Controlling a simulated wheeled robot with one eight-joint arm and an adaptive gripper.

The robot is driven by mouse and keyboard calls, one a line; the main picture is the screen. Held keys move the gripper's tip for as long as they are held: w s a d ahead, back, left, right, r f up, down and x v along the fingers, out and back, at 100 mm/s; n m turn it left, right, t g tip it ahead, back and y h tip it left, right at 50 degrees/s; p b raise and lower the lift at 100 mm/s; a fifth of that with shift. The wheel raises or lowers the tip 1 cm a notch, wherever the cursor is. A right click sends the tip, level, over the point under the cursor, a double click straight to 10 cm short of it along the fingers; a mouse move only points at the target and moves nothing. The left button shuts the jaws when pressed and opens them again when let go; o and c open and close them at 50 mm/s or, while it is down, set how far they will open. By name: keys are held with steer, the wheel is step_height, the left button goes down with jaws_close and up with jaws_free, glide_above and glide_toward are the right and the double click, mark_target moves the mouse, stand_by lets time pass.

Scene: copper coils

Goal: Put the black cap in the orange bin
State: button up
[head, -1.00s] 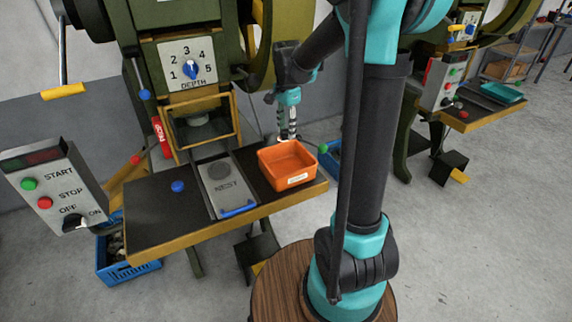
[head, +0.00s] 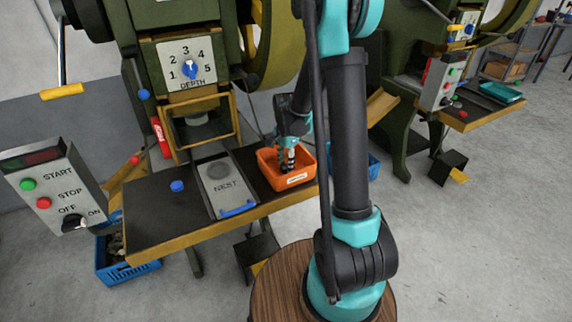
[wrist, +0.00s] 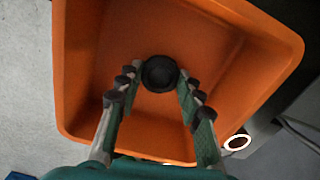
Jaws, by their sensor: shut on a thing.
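The orange bin (head: 272,176) stands at the right end of the black work table, and in the wrist view its orange wall (wrist: 75,70) surrounds my fingers. My gripper (head: 287,162) points down into the bin. In the wrist view my gripper (wrist: 159,82) is shut on the round black cap (wrist: 160,73), which sits between the fingertips over the bin's inside. The cap cannot be made out in the head view. I cannot tell whether it touches the bin floor.
The grey NEST plate (head: 222,195) lies left of the bin, with a blue knob (head: 177,186) further left. The green press (head: 180,110) stands behind the table. A blue crate (head: 365,165) is right of the bin, below table height.

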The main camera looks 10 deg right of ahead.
mark_target(286, 166)
steer(key=shift+f, duration=0.15)
steer(key=o, duration=1.1)
steer(key=shift+c, duration=0.2)
step_height(286, 166, up, 11)
steer(key=s+d+f+n+t, duration=0.2)
steer(key=s+n, duration=0.4)
steer(key=s, duration=0.5)
steer(key=s+d+f+n+t, duration=0.2)
steer(key=s+n, duration=0.4)
steer(key=s, duration=0.4)
steer(key=shift+s+d+n, duration=0.3)
steer(key=shift+s+d, duration=0.05)
steer(key=shift+d, duration=0.15)
steer(key=shift+f, duration=0.1)
